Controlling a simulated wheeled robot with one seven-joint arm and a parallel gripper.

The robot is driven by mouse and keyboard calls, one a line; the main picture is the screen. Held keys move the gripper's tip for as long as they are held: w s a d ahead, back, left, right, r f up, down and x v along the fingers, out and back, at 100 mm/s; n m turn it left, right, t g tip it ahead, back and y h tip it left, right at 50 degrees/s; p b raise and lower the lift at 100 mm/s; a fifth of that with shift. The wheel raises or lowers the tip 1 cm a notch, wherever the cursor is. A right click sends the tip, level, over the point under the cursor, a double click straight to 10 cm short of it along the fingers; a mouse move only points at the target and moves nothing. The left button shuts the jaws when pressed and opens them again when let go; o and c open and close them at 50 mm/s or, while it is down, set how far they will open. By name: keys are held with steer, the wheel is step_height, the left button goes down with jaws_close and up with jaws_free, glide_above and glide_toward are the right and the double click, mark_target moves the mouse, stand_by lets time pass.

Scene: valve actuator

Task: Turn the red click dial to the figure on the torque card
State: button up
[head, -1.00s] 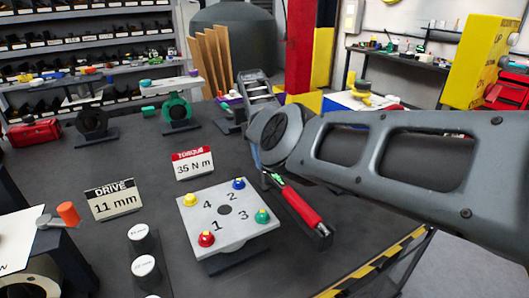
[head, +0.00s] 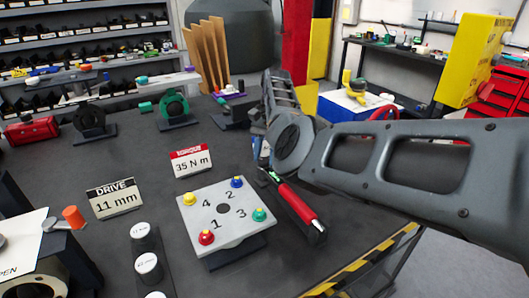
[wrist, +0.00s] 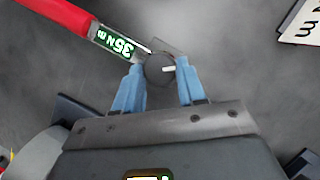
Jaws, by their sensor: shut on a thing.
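The red-handled torque wrench (head: 297,205) lies in a dark holder right of the numbered plate. In the wrist view its red handle (wrist: 55,14) enters at top left, and its green window (wrist: 113,42) reads 35 N m. A round dark grey dial (wrist: 157,72) with a white mark sits at the wrench's end; it looks grey, not red. My gripper (wrist: 160,66) is shut on this dial, one blue finger on each side. The torque card (head: 191,162) reads 35 N m. In the head view the dial is hidden by my wrist.
The numbered plate (head: 222,247) with coloured knobs stands close left of the wrench. A drive card (head: 114,200) reads 11 mm. White-topped cylinders (head: 147,263) stand at front left. A yellow-black striped edge (head: 370,262) bounds the table at front right.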

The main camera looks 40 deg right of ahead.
steer(key=shift+m+t, duration=0.3)
steer(key=shift+m, duration=0.4)
steer(key=o, duration=1.1)
steer(key=shift+c, duration=0.2)
steer(key=v, duration=0.7)
steer(key=shift+d+r, duration=0.25)
steer(key=shift+r, duration=0.1)
steer(key=shift+s, duration=0.15)
